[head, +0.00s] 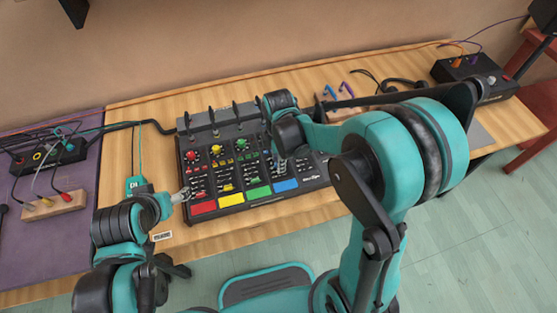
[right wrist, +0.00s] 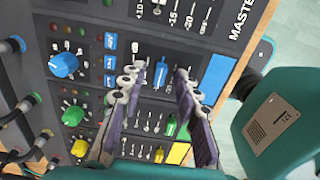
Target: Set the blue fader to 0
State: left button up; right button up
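The black mixer (head: 232,205) stands on the wooden table, with red, yellow, green and blue pads along its front. The blue fader (right wrist: 161,72) shows in the right wrist view, in the strip beside the blue pad (right wrist: 220,76). Its scale marks are too small to read. My right gripper (right wrist: 156,80) is open over this strip. The blue fader lies between its fingertips in the picture, with a gap on each side. In the head view my right gripper (head: 279,160) largely hides that fader. My left gripper (head: 182,195) is near the mixer's left front corner; its opening is unclear.
Green (right wrist: 171,125) and yellow (right wrist: 158,153) faders sit in neighbouring strips. A blue knob (right wrist: 64,65) and cable plugs are further back. A wooden block with jacks (head: 54,206) lies at left; a black box (head: 473,80) stands at back right.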

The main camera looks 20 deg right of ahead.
grip_shut()
jog(key=shift+w, duration=0.1)
jog(key=shift+w, duration=0.8)
grip_release()
notch_tip(320, 180, up, 12)
